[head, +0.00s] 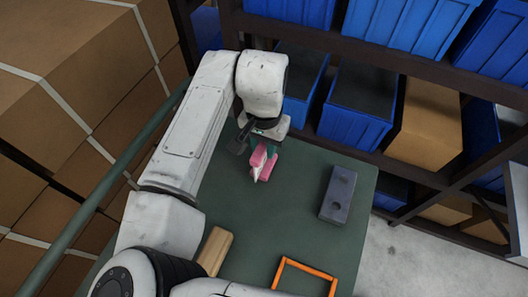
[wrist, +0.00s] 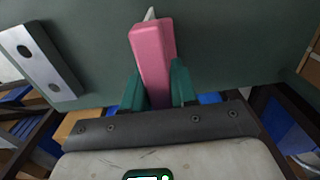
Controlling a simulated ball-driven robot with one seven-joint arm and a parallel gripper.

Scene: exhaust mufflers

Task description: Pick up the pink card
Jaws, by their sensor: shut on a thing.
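The pink card (head: 262,163) shows as a thick, long pink block over the green table (head: 300,175). In the wrist view the pink card (wrist: 153,50) points away from my gripper, with a small white tip at its far end. My gripper (head: 267,150) is shut on it. In the wrist view its two green fingers (wrist: 157,74) press on the left and right sides of the card. The near end is partly hidden between the fingers. I cannot tell whether the card touches the table.
A grey block with two holes (head: 339,194) lies on the table to the right. An orange frame (head: 308,268) and a tan wooden block (head: 215,250) lie nearer. Shelves with blue bins (head: 355,110) stand behind; stacked cardboard boxes (head: 60,130) stand left.

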